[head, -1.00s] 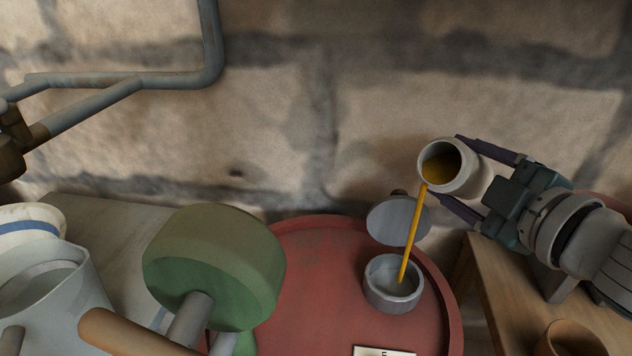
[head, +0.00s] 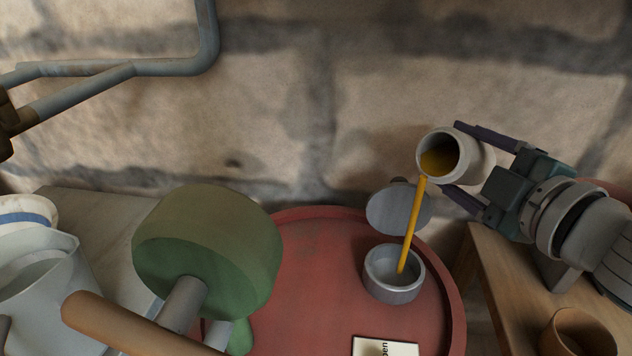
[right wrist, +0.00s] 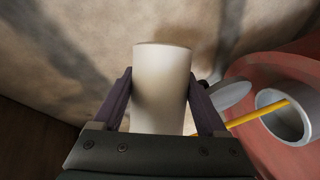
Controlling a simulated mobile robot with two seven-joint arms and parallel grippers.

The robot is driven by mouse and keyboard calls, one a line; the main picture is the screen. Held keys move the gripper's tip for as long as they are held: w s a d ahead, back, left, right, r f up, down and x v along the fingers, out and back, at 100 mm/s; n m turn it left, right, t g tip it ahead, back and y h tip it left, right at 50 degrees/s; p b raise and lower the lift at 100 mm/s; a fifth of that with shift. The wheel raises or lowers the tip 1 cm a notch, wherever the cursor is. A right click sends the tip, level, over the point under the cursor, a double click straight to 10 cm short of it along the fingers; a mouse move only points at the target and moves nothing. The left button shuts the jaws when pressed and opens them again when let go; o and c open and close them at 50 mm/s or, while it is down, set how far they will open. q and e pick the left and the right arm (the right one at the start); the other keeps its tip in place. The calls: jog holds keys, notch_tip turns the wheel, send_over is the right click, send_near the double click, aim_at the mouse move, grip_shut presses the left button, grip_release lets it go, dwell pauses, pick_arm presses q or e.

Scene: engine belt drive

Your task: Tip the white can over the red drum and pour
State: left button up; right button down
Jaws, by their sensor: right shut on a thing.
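The white can (head: 473,158) is tilted to the left, its mouth facing the camera, with amber liquid inside. My right gripper (head: 466,166) is shut on the can; in the right wrist view the can (right wrist: 161,88) sits between both fingers. A thin amber stream (head: 412,225) runs from the can's lip down into a grey filler neck (head: 393,290) on top of the red drum (head: 312,290). The neck's round grey lid (head: 393,208) stands open behind it. My left gripper is not in view.
A green pulley on a shaft (head: 205,250) stands left of the drum. A pale jug (head: 40,290) is at the far left. A wooden bench (head: 510,290) with a brown pot (head: 575,335) is at right. A small label card (head: 372,347) lies on the drum. A pipe (head: 205,40) runs along the wall.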

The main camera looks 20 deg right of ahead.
jog(key=shift+f+b, duration=0.1)
jog(key=shift+b, duration=0.25)
jog(key=shift+f+n+b, duration=0.1)
jog(key=shift+n+b, duration=0.4)
dwell(0.4)
jog(key=shift+s+a+r+n+t+h, duration=0.1)
jog(key=shift+a+r+n+t+h, duration=0.2)
jog(key=shift+t, duration=0.1)
dwell(0.5)
jog(key=shift+a+r+n+b, duration=0.25)
jog(key=shift+n+b, duration=0.15)
jog(key=shift+b, duration=0.1)
dwell(0.3)
jog(key=shift+a+f+n+t+b, duration=0.1)
jog(key=shift+f+n+t+b, duration=0.2)
jog(key=shift+b, duration=0.5)
jog(key=shift+s+a+n+b, duration=0.1)
jog(key=shift+n+b, duration=0.4)
jog(key=shift+b, duration=0.1)
dwell(0.4)
jog(key=shift+a+r+n+t+b, duration=0.1)
jog(key=shift+r+n+t+b, duration=0.2)
jog(key=shift+n+t+b, duration=0.15)
dwell(0.5)
jog(key=shift+a+r+n+t+b, duration=0.25)
jog(key=shift+r+n+b, duration=0.2)
jog(key=shift+n, duration=0.3)
dwell(0.5)
